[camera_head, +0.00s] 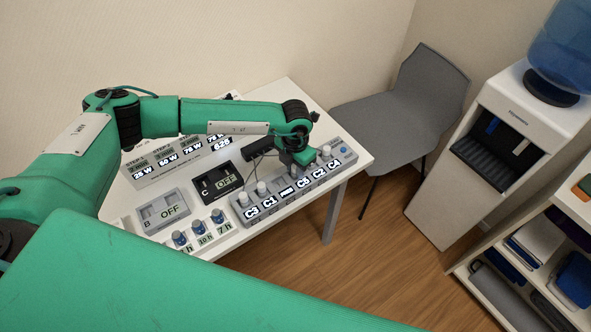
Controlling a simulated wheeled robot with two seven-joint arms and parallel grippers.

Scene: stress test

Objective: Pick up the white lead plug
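A grey panel (240,222) on the white table has labelled positions C3, C1, C5, C2 and C4. Small white plugs stand upright on it: one above C3 (243,199), one above C1 (262,189) and others near the C4 end (326,152). Thin dark leads lie near the C1 plug. My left gripper (298,162) is low over the panel, between the C1 plug and the C4 end. Its green body hides that stretch of panel. Its fingertips are too small and covered to read, and I cannot tell whether it touches a plug. My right gripper is not visible.
A label board (165,172) is behind. A grey chair (400,110) and water dispenser (515,130) are at right.

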